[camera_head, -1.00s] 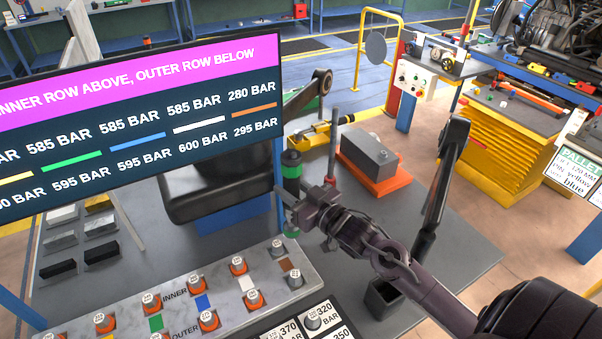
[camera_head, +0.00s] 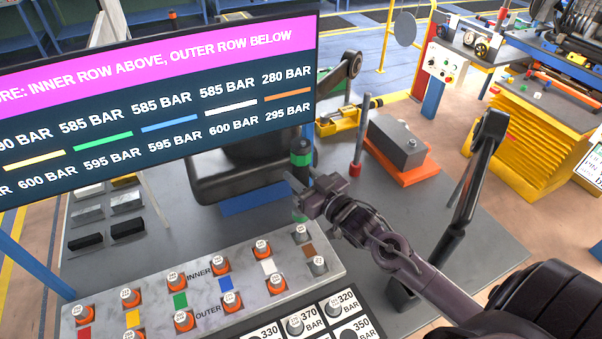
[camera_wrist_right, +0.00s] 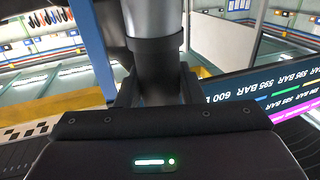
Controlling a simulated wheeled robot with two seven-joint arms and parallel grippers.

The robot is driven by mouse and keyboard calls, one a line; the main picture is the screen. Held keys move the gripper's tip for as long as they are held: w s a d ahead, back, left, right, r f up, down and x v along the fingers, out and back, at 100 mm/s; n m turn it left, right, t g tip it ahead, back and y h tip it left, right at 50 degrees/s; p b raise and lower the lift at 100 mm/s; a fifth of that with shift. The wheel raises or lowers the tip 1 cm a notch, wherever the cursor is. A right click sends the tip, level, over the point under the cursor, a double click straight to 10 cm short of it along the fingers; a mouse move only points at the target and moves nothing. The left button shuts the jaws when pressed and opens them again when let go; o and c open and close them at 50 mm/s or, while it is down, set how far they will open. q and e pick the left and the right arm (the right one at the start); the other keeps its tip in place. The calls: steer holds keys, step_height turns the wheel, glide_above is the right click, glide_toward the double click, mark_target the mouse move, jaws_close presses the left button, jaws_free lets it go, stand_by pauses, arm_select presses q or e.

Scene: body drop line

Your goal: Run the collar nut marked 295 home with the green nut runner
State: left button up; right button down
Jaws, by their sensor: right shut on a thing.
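My right gripper (camera_head: 312,198) is shut on the green nut runner (camera_head: 301,158), a dark upright tool with a green band and a green lower end. In the right wrist view the tool's grey and black shaft (camera_wrist_right: 155,65) stands between the fingers. Its lower end shows just behind the right end of the marble plate (camera_head: 206,290); I cannot tell its height. The plate bears an inner and an outer row of nuts. Beside the brown patch are a grey inner nut (camera_head: 301,233) and a grey outer nut (camera_head: 318,265). Their markings are too small to read. My left gripper is out of view.
A screen (camera_head: 160,100) lists 280 BAR above brown and 295 BAR below it. A tray of pressure-marked squares (camera_head: 318,322) lies in front of the plate. A grey block on an orange base (camera_head: 400,150) and a red-based post (camera_head: 357,145) stand behind the gripper.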

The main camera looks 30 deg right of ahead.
steer(key=shift+f+b, duration=1.35)
steer(key=shift+f, duration=1.15)
steer(key=shift+r, duration=0.2)
steer(key=shift+r+p, duration=0.3)
steer(key=shift+p, duration=0.3)
steer(key=shift+f, duration=0.1)
steer(key=shift+f, duration=0.2)
steer(key=shift+f, duration=0.3)
steer(key=shift+f+b, duration=0.3)
steer(key=shift+f, duration=0.2)
steer(key=shift+r+p, duration=0.15)
steer(key=shift+p, duration=0.15)
stand_by(0.5)
